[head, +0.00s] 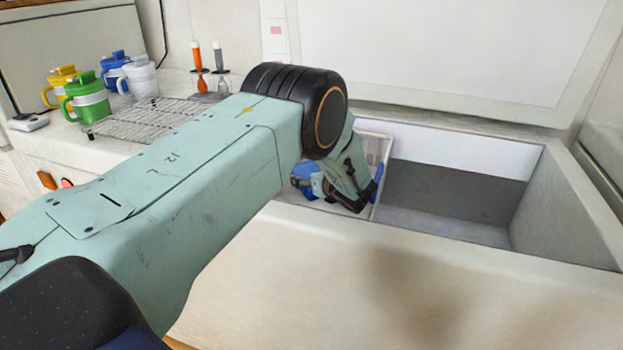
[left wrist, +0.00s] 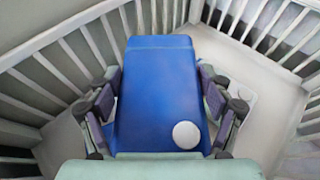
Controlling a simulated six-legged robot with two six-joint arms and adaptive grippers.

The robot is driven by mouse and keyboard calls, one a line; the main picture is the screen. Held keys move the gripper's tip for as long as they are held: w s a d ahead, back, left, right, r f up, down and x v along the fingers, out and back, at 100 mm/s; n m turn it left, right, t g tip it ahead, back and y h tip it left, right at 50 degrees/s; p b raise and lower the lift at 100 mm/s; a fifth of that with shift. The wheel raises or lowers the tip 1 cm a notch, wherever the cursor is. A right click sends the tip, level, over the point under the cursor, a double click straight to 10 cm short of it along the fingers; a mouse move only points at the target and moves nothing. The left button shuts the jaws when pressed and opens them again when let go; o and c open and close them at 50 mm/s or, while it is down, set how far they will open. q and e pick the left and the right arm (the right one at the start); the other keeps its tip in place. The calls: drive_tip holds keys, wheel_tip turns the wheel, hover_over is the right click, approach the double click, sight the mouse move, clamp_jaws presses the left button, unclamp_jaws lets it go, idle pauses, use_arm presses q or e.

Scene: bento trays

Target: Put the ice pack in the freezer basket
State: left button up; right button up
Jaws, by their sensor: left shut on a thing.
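The blue ice pack (left wrist: 155,85) with a round white cap is between the fingers of my left gripper (left wrist: 160,110), which is shut on it. The white slatted freezer basket (left wrist: 65,55) surrounds the pack on the visible sides in the left wrist view. In the head view, my left gripper (head: 343,190) reaches down at the basket (head: 379,146), which sits at the left of the open freezer well. Small parts of the blue pack (head: 303,172) show beside the gripper. I cannot tell whether the pack touches the basket floor. My right gripper is not in view.
The freezer well (head: 455,190) is empty right of the basket. Its raised lid (head: 450,45) stands behind. A wire rack (head: 145,118), several coloured mugs (head: 90,95) and two upright dropper-like tools (head: 208,65) are on the counter at left.

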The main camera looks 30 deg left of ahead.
use_arm(q)
drive_tip(key=shift+w+a+f, duration=0.15)
drive_tip(key=shift+w+f, duration=0.15)
drive_tip(key=shift+w, duration=0.1)
drive_tip(key=shift+s+r, duration=0.1)
drive_tip(key=shift+s, duration=0.2)
drive_tip(key=shift+w+f+b, duration=0.2)
drive_tip(key=shift+f+b, duration=0.25)
drive_tip(key=shift+f, duration=0.2)
drive_tip(key=o, duration=1.3)
drive_tip(key=shift+s+r, duration=0.15)
drive_tip(key=shift+r, duration=0.05)
drive_tip(key=shift+c, duration=0.2)
drive_tip(key=shift+o, duration=1.2)
drive_tip(key=shift+f, duration=0.15)
